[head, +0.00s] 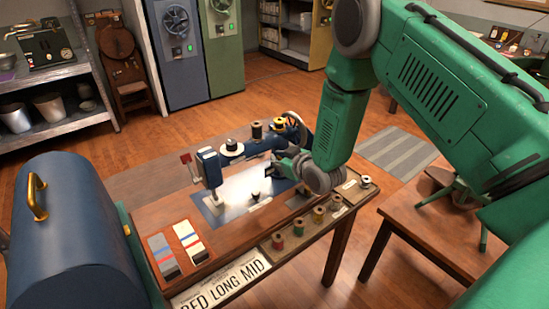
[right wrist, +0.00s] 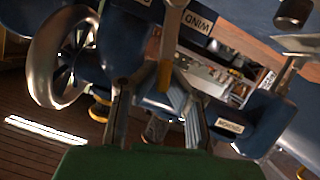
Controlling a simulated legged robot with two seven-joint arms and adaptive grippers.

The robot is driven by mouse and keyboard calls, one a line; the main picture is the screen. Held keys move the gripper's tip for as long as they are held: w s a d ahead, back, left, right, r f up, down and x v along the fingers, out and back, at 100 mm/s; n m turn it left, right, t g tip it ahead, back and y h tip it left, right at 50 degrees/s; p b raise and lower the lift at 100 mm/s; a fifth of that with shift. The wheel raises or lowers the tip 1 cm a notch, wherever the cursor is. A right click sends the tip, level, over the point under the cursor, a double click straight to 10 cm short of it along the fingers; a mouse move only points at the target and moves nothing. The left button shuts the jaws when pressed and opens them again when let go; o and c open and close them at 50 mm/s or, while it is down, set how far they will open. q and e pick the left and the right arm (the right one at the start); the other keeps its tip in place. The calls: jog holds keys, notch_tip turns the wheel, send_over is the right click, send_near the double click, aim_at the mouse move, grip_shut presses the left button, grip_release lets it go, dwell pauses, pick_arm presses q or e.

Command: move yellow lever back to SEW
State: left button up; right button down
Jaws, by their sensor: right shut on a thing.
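The blue sewing machine (head: 209,166) stands on a wooden table, with its handwheel at the far right end. My right gripper (head: 284,166) is at the machine's near side, close to the handwheel. In the right wrist view, the right gripper (right wrist: 152,90) has its fingers around a narrow yellowish part, the yellow lever (right wrist: 166,76), and is shut on it. A WIND label (right wrist: 198,22) shows beside it. A second small label on the machine is too blurred to read. The lever is hidden in the head view. My left gripper is not in view.
The handwheel (right wrist: 58,58) is close beside the gripper. Several thread spools stand in the table's front tray (head: 299,229). A blue domed case (head: 75,235) stands at the left.

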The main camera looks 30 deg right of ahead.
jog(key=shift+s+d+f+m+g+y, duration=0.15)
jog(key=shift+s+d+f+m+y, duration=0.15)
jog(key=shift+d+m, duration=0.25)
jog(key=shift+s+d+f+m+g+y, duration=0.15)
jog(key=shift+d+f+m+y, duration=0.15)
jog(key=shift+d+m, duration=0.25)
jog(key=shift+d+f+m+y+b, duration=0.25)
jog(key=shift+d+m+y+b, duration=0.3)
jog(key=shift+d+m+y, duration=0.5)
jog(key=c, duration=1.6)
grip_release()
jog(key=shift+c, duration=0.2)
jog(key=shift+w+d+r, duration=0.1)
jog(key=shift+r, duration=0.15)
jog(key=v, duration=1.2)
